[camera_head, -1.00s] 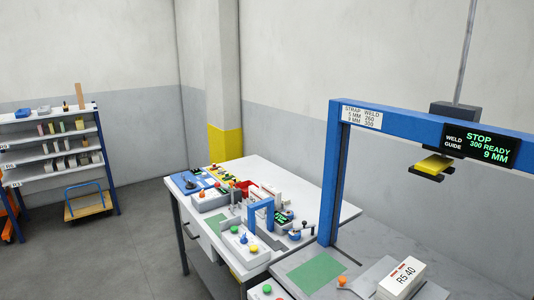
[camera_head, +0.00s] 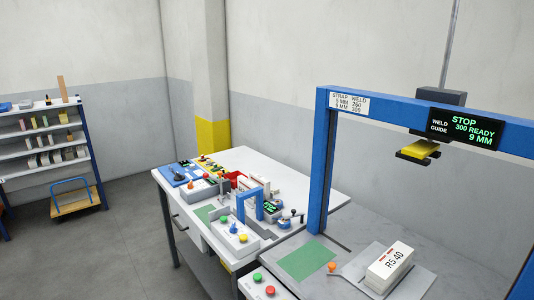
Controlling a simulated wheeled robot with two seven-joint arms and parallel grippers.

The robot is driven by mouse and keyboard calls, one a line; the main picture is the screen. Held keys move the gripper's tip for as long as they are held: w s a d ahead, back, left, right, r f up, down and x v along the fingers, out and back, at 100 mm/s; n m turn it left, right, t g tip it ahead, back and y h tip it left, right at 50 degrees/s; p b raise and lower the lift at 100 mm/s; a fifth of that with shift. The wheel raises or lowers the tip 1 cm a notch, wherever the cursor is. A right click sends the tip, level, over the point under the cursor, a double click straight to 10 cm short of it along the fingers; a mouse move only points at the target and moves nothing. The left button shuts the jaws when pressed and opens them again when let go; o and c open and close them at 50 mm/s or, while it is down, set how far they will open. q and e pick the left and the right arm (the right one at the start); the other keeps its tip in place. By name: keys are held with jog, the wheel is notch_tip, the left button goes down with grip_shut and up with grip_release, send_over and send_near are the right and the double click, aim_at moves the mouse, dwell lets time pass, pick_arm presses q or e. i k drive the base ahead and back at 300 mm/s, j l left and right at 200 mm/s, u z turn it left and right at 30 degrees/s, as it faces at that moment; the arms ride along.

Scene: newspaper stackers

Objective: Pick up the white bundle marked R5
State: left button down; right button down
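The white bundle marked R5 40 (camera_head: 390,266) lies on a light grey plate (camera_head: 357,268) on the grey machine table at the lower right. Two short red marks show on its top. It sits under a blue frame (camera_head: 321,165) whose crossbar carries a yellow and black part above the bundle. Neither of my grippers shows in the head view.
A black display (camera_head: 467,131) on the crossbar reads STOP, 300 READY, 9 MM. A green pad (camera_head: 306,258) and an orange knob (camera_head: 332,267) are left of the bundle. A white bench (camera_head: 312,192) with small devices stands behind left. Shelves (camera_head: 45,143) and a trolley (camera_head: 77,203) stand far left.

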aim_at(382, 275)
jog(key=j+z, duration=0.1)
jog(key=z, duration=0.3)
jog(key=j+z, duration=0.15)
jog(key=z, duration=0.3)
jog(key=j+z, duration=0.1)
jog(key=z, duration=0.3)
jog(key=j+z, duration=0.1)
jog(key=z, duration=0.35)
jog(key=j+z, duration=0.1)
jog(key=z, duration=0.3)
jog(key=k+j+z, duration=0.15)
jog(key=k, duration=0.05)
